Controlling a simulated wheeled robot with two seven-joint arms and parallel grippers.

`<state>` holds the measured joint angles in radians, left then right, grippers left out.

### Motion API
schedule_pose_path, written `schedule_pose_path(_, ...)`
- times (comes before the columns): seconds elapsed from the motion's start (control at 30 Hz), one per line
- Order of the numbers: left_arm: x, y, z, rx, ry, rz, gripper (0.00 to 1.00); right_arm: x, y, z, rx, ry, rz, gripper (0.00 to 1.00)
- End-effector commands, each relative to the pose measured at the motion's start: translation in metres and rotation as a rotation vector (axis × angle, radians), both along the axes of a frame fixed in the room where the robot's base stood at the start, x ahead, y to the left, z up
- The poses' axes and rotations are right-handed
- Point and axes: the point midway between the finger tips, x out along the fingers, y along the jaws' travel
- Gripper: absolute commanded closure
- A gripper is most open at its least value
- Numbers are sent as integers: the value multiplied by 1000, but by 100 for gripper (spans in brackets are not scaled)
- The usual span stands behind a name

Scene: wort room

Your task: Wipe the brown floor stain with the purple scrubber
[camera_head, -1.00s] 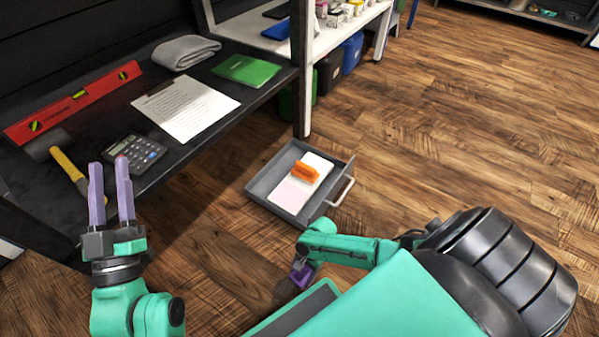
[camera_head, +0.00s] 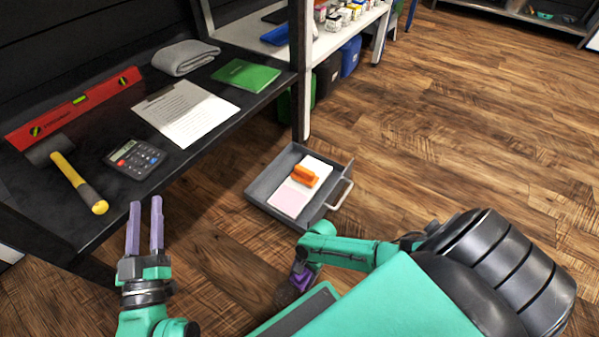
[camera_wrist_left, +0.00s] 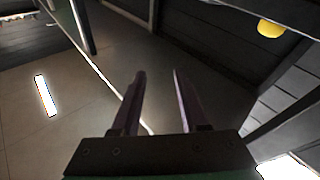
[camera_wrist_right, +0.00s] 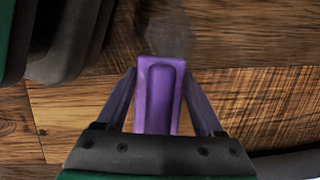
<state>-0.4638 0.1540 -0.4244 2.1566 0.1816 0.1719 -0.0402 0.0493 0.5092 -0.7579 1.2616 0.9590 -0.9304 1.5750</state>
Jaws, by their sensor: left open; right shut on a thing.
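The purple scrubber (camera_wrist_right: 158,95) is held between the fingers of my right gripper (camera_wrist_right: 160,85), low over the wooden floor. In the head view my right gripper (camera_head: 300,277) and the scrubber are small and partly hidden by my own arm. A dark, faint stain (camera_wrist_right: 165,38) shows on the floor just beyond the scrubber in the right wrist view; it also shows beside my right gripper in the head view (camera_head: 284,294). I cannot tell whether the scrubber touches the floor. My left gripper (camera_head: 146,215) is open and empty beside the dark bench's front edge.
The dark bench (camera_head: 215,128) carries a mallet (camera_head: 75,180), calculator (camera_head: 135,158), level and papers. Open floor (camera_head: 450,130) lies to the right.

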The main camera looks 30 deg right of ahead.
Motion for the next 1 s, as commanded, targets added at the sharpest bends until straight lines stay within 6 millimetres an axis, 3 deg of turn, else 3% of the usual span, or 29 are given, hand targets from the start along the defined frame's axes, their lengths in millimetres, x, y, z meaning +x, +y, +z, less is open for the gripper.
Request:
schedule_pose_path(0.2, -6, -2, -25, 20, 71, -12, 56, 0, 0, 2, 0, 0, 0, 91)
schedule_pose_path(1.0, -35, -8, -91, 46, 286, -41, 56, -2, -1, 11, 0, 0, 1, 91)
